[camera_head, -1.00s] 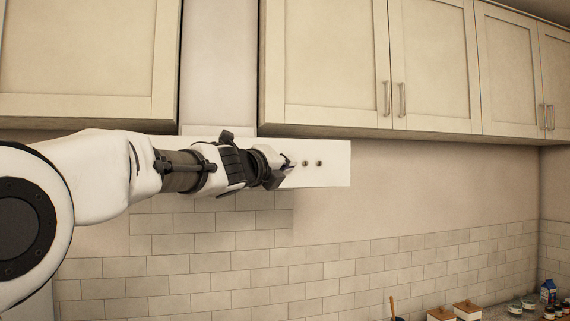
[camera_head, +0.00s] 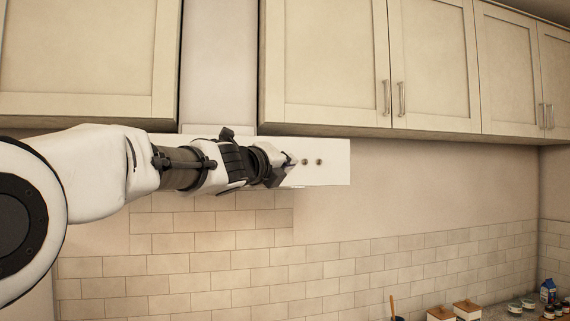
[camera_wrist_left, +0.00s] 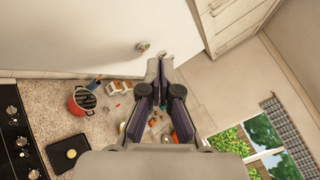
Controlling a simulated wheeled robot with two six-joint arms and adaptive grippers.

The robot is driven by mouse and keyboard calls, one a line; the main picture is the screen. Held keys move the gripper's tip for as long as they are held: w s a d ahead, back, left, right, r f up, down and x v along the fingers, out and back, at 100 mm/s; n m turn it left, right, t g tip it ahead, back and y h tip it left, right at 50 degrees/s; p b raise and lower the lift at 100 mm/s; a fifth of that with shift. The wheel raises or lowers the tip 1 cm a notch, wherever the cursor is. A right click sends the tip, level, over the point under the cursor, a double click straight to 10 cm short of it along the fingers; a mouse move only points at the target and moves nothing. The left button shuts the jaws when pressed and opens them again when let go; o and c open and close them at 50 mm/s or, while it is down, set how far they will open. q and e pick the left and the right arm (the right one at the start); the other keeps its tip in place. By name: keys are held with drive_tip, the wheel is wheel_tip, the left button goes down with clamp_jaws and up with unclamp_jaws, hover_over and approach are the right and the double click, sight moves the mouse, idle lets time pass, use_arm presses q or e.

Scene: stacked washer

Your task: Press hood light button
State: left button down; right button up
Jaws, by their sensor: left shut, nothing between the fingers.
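The range hood (camera_head: 336,172) is a white panel under the wall cabinets. Two small round buttons show on its face, a left button (camera_head: 305,161) and a right button (camera_head: 319,162). My left gripper (camera_head: 290,161) is shut and empty, with its tips in front of the hood face, just left of the left button. In the left wrist view the shut fingers (camera_wrist_left: 159,63) point at the white hood face (camera_wrist_left: 90,30). One button (camera_wrist_left: 142,46) shows left of the tips and another (camera_wrist_left: 167,54) right beside them, partly hidden. Contact cannot be told. My right gripper is out of view.
Wall cabinets (camera_head: 330,60) hang above the hood. Below, the left wrist view shows a black stovetop (camera_wrist_left: 15,130), a red pot (camera_wrist_left: 82,102) and a dark tray (camera_wrist_left: 68,154) on the counter. The tiled wall below the hood is clear.

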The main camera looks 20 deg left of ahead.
use_arm(q)
drive_tip(key=s+d+b, duration=0.1)
drive_tip(key=s+b, duration=0.1)
drive_tip(key=s+d+b, duration=0.2)
drive_tip(key=shift+s+d+f, duration=0.1)
drive_tip(key=shift+s+d, duration=0.05)
drive_tip(key=shift+s, duration=0.25)
drive_tip(key=shift+s, duration=0.1)
